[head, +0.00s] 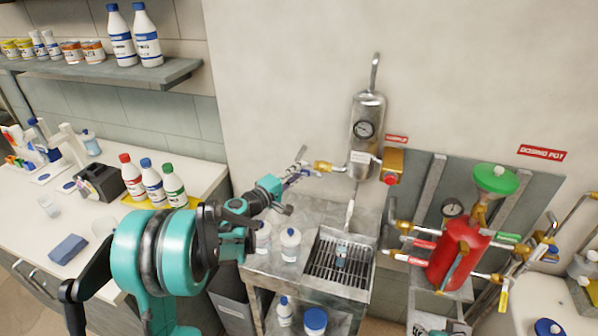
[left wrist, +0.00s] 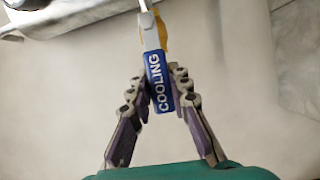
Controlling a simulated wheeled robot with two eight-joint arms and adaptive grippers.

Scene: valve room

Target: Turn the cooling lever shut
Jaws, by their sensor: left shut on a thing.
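The cooling lever has a blue sleeve (left wrist: 157,72) with the white word COOLING, seen close up in the left wrist view. My left gripper (left wrist: 161,92) is shut on this sleeve, one finger on each side of it. In the head view my left gripper (head: 298,174) is beside the brass valve (head: 323,166) on the left of the steel condenser vessel (head: 367,125). The lever is mostly hidden by the fingers there, so its exact angle is hard to tell. My right gripper is not in view.
A steel cart with a drain grate (head: 340,264) and white bottles (head: 290,244) stands below my left gripper. A red dosing pot (head: 457,255) with several valves is at the right. A counter with capped bottles (head: 150,180) is at the left. The wall above is clear.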

